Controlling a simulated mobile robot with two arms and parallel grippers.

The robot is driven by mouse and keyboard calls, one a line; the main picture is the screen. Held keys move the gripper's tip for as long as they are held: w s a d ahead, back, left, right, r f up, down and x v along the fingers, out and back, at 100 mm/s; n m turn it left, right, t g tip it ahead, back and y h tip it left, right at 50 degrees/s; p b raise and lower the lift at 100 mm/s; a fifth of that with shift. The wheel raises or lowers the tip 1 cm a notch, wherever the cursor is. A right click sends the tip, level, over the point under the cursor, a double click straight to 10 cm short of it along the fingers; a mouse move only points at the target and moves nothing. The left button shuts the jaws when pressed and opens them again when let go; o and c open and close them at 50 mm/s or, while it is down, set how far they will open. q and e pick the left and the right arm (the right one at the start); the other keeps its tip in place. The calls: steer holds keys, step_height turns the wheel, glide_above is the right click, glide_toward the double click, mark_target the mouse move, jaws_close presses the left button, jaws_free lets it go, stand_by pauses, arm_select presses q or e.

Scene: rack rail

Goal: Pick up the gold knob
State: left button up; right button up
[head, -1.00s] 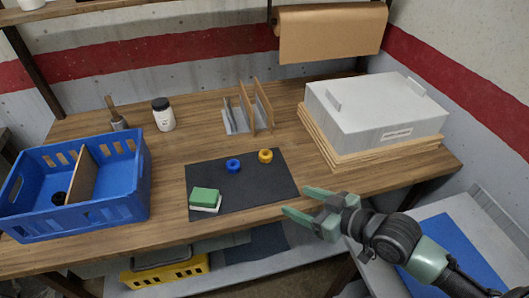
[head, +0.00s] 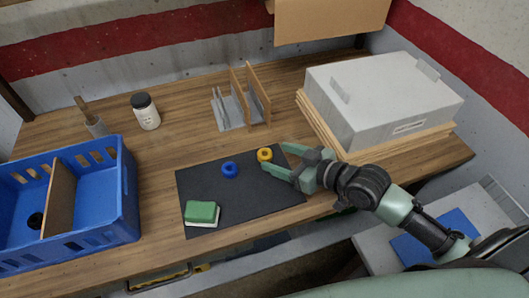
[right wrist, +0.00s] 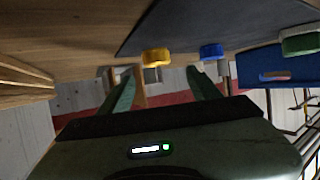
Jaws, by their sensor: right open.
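The gold knob (head: 265,155) is a small yellow ring-shaped piece on the upper right part of the black mat (head: 246,199). It also shows in the right wrist view (right wrist: 156,57), ahead of the fingers and between their lines. My right gripper (head: 273,156) is open, its two fingers pointing left toward the knob. The fingertips look close to the knob in the head view; I cannot tell whether they touch it. In the wrist view nothing is between the fingers. My left gripper is not in view.
A blue knob (head: 229,170) lies just left of the gold one. A green-and-white block (head: 202,213) sits at the mat's lower left. A blue crate (head: 128,215) stands left, a slotted rack (head: 234,115) behind, and a grey box (head: 385,105) on wooden boards at right.

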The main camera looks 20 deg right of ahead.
mark_target(267, 154)
steer(key=x, duration=0.4)
steer(key=shift+d+f+p, duration=0.2)
steer(key=shift+f+p, duration=0.1)
steer(key=shift+f, duration=0.1)
steer(key=shift+w+a+f, duration=0.15)
steer(key=shift+w, duration=0.1)
jaws_close()
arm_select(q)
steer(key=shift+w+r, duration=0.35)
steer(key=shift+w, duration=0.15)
